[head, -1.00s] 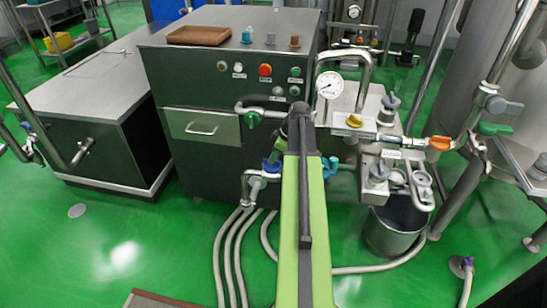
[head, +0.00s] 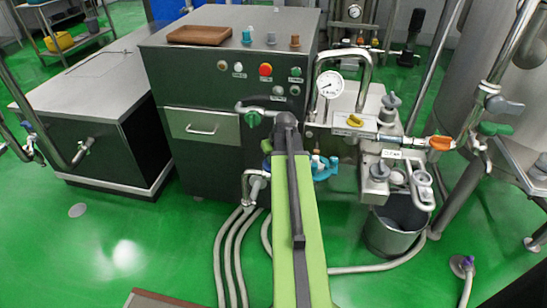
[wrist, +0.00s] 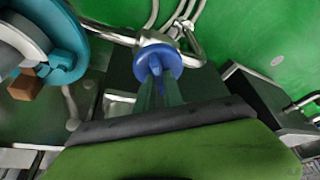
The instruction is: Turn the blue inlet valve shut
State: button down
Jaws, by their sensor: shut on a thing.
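The blue inlet valve (wrist: 160,52) is in the upper middle of the wrist view, on a metal pipe fitting. Its round blue body and a narrow blue handle show. My gripper (wrist: 158,78) reaches to this handle and is shut on it; the fingertips are hard to make out against the blue.
A teal valve (head: 324,168) stands close right of my arm; it is large at the wrist view's left (wrist: 66,45). Hoses (head: 232,250) run along the floor below. A metal bucket (head: 393,228) stands to the right.

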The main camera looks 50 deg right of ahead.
jog(key=m+h, duration=0.1)
jog(key=m, duration=0.3)
jog(key=shift+w+a+g, duration=0.1)
jog(key=shift+a+g, duration=0.05)
jog(key=shift+g, duration=0.25)
jog(key=shift+m+g+h, duration=0.4)
jog(key=shift+m+g, duration=0.1)
jog(key=shift+m, duration=1.1)
jog(key=shift+a, duration=0.1)
jog(key=c, duration=1.5)
grip_release()
jog(key=shift+w, duration=0.1)
jog(key=shift+o, duration=0.2)
jog(key=shift+r, duration=0.1)
